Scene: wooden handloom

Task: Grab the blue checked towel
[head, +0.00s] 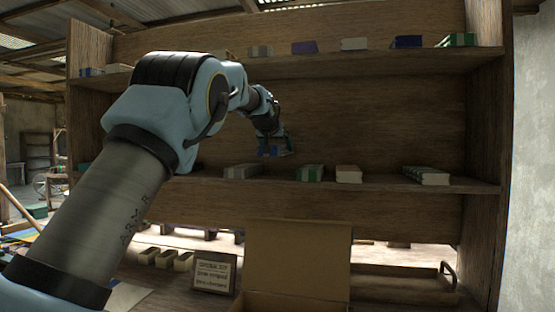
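My gripper (274,147) is small in the head view, in front of the back board just above the middle shelf. Its fingers point down. A small blue patch (287,149) shows at the fingertips; it may be the blue checked towel, but no checks can be made out. I cannot tell whether the fingers are shut on it. A dark blue folded towel (407,42) lies on the top shelf at the right, well apart from my gripper; no checks show on it.
The middle shelf (390,184) holds a grey towel (241,171), a green-and-white one (310,173), a cream one (348,174) and a striped one (426,175). Below stand an open cardboard box (295,262) and a sign (214,272). My arm hides part of the left.

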